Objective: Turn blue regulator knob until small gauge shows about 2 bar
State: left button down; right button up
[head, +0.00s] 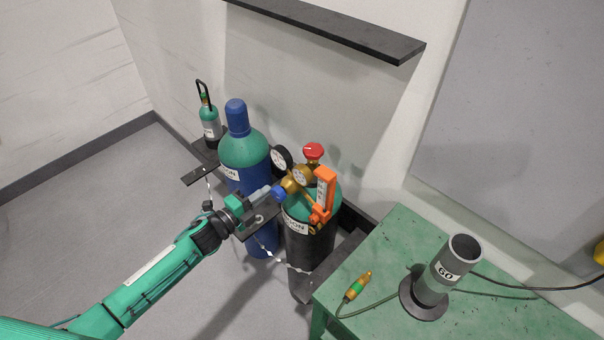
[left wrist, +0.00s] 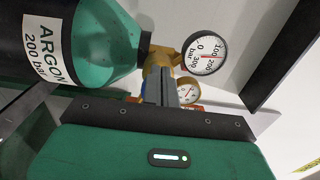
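The blue regulator knob (head: 279,192) sits on the brass regulator of the black and green argon cylinder (head: 305,238). My left gripper (head: 268,192) is at the knob, its fingertips pointing at it. In the left wrist view its fingers (left wrist: 164,86) look close together and cover most of the knob; a thin blue sliver shows beside them. I cannot tell whether they grip it. The small gauge (head: 302,175) also shows in the left wrist view (left wrist: 188,92); its needle is too small to read. The large gauge (left wrist: 207,52) has a red needle. My right gripper is out of view.
A red valve knob (head: 313,151) and an orange fitting (head: 325,190) are close to the regulator. A blue and green cylinder (head: 246,155) stands just left. A green table (head: 410,245) with a grey tube (head: 446,270) is at right. A dark shelf (head: 340,27) hangs above.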

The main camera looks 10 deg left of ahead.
pick_arm(q)
jog(key=shift+d+r, duration=0.15)
jog(key=shift+w+a, duration=0.15)
jog(key=shift+a, duration=0.1)
jog(key=v, duration=0.6)
dwell(0.4)
jog(key=shift+a, duration=0.1)
jog(key=s+a+f+n+y, duration=0.1)
jog(key=a+f+n+y, duration=0.25)
jog(key=f, duration=0.55)
jog(key=s+a+f+n+y, duration=0.25)
jog(key=f+n, duration=0.25)
jog(key=f, duration=0.5)
jog(key=s+a+f+n+g+y, duration=0.25)
jog(key=s+f, duration=0.25)
jog(key=f, duration=0.3)
jog(key=s+a+f+n+g+y, duration=0.1)
jog(key=s+f+n+g, duration=0.1)
jog(key=s+f+n, duration=0.45)
jog(key=s+d+f+n+g, duration=0.1)
jog(key=s+f+n+g, duration=0.1)
jog(key=s+f, duration=0.4)
jog(key=s+d+f+n+g+y, duration=0.1)
jog(key=s+f, duration=0.5)
jog(key=s, duration=1)
jog(key=s+d+f+n+g, duration=0.2)
jog(key=s+f+g, duration=0.3)
jog(key=s, duration=0.7)
jog(key=shift+d+f+n+g, duration=0.35)
jog(key=shift+f, duration=0.55)
